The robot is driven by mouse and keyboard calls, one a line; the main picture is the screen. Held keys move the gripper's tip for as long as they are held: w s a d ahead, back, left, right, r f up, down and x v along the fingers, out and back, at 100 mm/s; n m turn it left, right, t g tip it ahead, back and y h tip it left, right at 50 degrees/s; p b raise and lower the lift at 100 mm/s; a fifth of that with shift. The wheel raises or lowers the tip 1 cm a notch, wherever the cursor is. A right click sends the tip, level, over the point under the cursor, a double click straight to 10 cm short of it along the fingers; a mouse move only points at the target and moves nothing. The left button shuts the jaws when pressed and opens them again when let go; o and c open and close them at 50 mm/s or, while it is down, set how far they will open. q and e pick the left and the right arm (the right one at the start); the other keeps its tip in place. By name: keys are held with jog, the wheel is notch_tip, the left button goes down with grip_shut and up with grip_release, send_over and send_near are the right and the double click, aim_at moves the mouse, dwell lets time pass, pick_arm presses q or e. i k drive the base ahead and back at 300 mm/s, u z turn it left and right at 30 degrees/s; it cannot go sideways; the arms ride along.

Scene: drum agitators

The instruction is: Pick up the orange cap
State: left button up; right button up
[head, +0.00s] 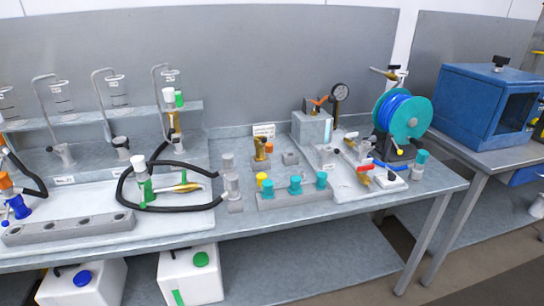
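A small orange cap-like piece (269,148) stands near the middle of the bench, just right of a brass fitting (260,150). Another orange cap-like piece (5,181) is at the far left edge, above a blue fitting (17,207); it is partly cut off by the picture edge. I cannot tell from this view which is the task's cap. Neither of my grippers shows in the head view.
A grey block with teal and yellow caps (293,198) stands in front. A gauge box (312,128), blue hose reel (396,114) and blue cabinet (480,100) are to the right.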

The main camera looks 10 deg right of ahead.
aim_at(269, 146)
jog(key=k, duration=1)
jog(key=z, duration=0.55)
jog(key=i, duration=1.95)
jog(key=u, duration=0.85)
